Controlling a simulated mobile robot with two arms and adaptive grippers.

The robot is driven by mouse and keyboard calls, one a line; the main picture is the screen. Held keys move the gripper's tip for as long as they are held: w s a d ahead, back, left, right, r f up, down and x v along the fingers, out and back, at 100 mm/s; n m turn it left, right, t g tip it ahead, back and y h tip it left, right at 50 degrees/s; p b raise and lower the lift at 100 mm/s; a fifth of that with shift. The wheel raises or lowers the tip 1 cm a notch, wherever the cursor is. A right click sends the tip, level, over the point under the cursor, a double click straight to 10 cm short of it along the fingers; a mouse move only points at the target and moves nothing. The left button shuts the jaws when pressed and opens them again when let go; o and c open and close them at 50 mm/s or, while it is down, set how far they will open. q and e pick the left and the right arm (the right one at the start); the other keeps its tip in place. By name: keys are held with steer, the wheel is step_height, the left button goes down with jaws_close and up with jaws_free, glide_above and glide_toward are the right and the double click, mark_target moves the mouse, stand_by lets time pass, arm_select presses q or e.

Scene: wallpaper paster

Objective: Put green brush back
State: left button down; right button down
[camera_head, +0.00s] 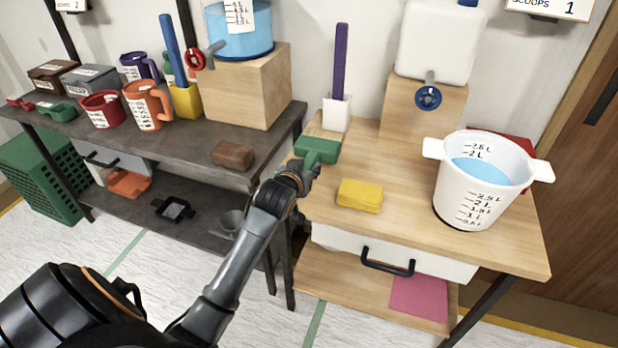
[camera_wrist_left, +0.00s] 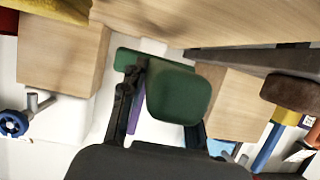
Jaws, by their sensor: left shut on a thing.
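The green brush (camera_head: 318,149) is at the left edge of the wooden table (camera_head: 395,232), in front of the white holder. My left gripper (camera_head: 300,172) is shut on it. In the left wrist view the green brush (camera_wrist_left: 178,92) sits between the fingers of the left gripper (camera_wrist_left: 160,105). Whether the brush touches the tabletop I cannot tell. A brown block-like brush (camera_head: 233,155) lies on the dark bench's front edge. A yellow block (camera_head: 359,196) lies on the wooden table. My right gripper is out of view.
A white bucket of water (camera_head: 480,185) stands at the right of the wooden table. A white holder with a purple stick (camera_head: 337,113) stands behind the brush. The dark bench (camera_head: 185,138) holds mugs, boxes and a yellow holder (camera_head: 186,100).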

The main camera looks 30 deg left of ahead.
arm_select(q)
steer(key=shift+w+f, duration=0.2)
steer(key=shift+w, duration=0.05)
steer(key=f, duration=0.1)
steer(key=w+f, duration=0.1)
steer(key=f, duration=0.1)
steer(key=shift+a+p, duration=0.15)
steer(key=shift+p, duration=0.25)
steer(key=shift+f, duration=0.35)
steer(key=shift+f, duration=0.2)
steer(key=shift+f, duration=0.1)
steer(key=c, duration=1)
jaws_free()
